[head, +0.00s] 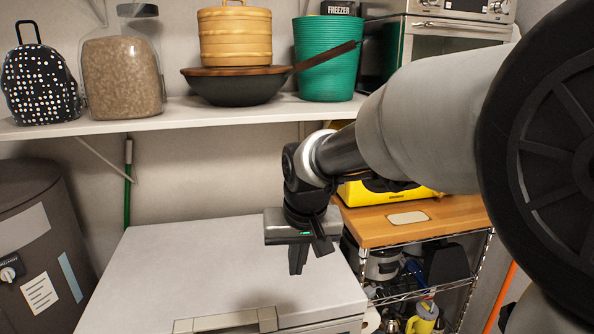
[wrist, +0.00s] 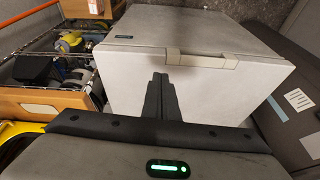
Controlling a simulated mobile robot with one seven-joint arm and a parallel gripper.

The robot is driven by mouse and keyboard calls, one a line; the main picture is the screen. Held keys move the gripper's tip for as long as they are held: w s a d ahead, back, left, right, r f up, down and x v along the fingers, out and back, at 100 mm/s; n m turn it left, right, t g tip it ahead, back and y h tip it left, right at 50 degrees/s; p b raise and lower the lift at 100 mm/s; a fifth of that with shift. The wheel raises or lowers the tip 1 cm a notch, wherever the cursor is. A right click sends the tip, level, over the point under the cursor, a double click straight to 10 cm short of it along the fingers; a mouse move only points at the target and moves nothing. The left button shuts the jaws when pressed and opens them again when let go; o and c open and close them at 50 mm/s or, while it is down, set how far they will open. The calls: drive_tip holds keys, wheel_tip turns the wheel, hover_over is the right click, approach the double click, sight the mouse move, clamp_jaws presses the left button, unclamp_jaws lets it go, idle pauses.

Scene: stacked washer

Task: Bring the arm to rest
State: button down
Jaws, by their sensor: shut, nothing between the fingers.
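My arm (head: 420,115) reaches in from the right in the head view and bends down at the wrist. My gripper (head: 297,262) points down above the top of the white machine (head: 180,262). Its fingers are together and hold nothing. In the wrist view the shut fingers (wrist: 160,82) stand in front of the white machine (wrist: 215,95). The machine's handle (wrist: 202,60) shows beyond the fingertips. The gap between the fingertips and the machine is hard to judge.
A wooden-topped rack (head: 450,222) stands right, with a yellow item (head: 385,192). A dark cylindrical tank (head: 35,230) stands left. The machine's top is otherwise bare.

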drive_tip(key=s+d+r+m+t+p, duration=0.1)
drive_tip(key=s+d+r+p, duration=0.2)
drive_tip(key=s+d+r, duration=0.3)
drive_tip(key=s+d+r+t+h+p, duration=0.1)
drive_tip(key=s+d+r+p, duration=0.1)
drive_tip(key=s+d+r, duration=0.4)
drive_tip(key=s+d, duration=0.3)
drive_tip(key=s, duration=0.4)
drive_tip(key=shift+s+m+p, duration=0.15)
drive_tip(key=shift+m+p, duration=0.25)
